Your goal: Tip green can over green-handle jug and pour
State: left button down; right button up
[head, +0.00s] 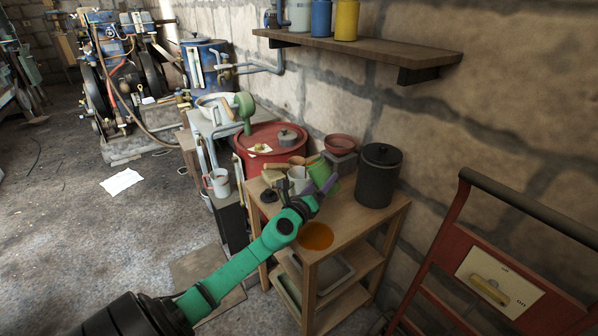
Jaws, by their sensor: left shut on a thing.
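A green can (320,173) is tilted to the left above the wooden stand's top, close beside a pale jug (298,178). My left gripper (326,188) is shut on the green can from the near right side and hides part of it. The pale jug stands upright on the stand; its handle colour is too small to tell. I cannot tell whether the can's mouth touches the jug or whether anything flows. My right gripper is not in view.
The wooden stand (347,215) also carries a dark lidded canister (379,176), a reddish bowl (340,144) and an orange round patch (316,236) near its front. A red drum (268,137) stands behind left. A red hand truck (440,250) is at right.

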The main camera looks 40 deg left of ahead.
aim_at(320, 172)
pick_arm(q)
jog(key=shift+a+r, duration=0.1)
jog(key=shift+r, duration=0.25)
jog(key=shift+f, duration=0.1)
jog(key=shift+n, duration=0.3)
jog(key=shift+f+n+b, duration=0.25)
jog(key=shift+n+b, duration=0.05)
jog(key=shift+n, duration=0.4)
jog(key=shift+d+r+n+p, duration=0.15)
jog(key=shift+r+n+p, duration=0.4)
jog(key=shift+n, duration=0.3)
jog(key=shift+d+r+n+p, duration=0.1)
jog(key=shift+r+n+p, duration=0.4)
jog(key=shift+n, duration=0.35)
dwell(1.4)
jog(key=shift+r+n+p, duration=0.45)
jog(key=shift+n, duration=0.35)
dwell(0.9)
jog(key=shift+a+r+n+p, duration=0.3)
jog(key=shift+a+r+n, duration=0.2)
jog(key=shift+n, duration=0.3)
dwell(1.0)
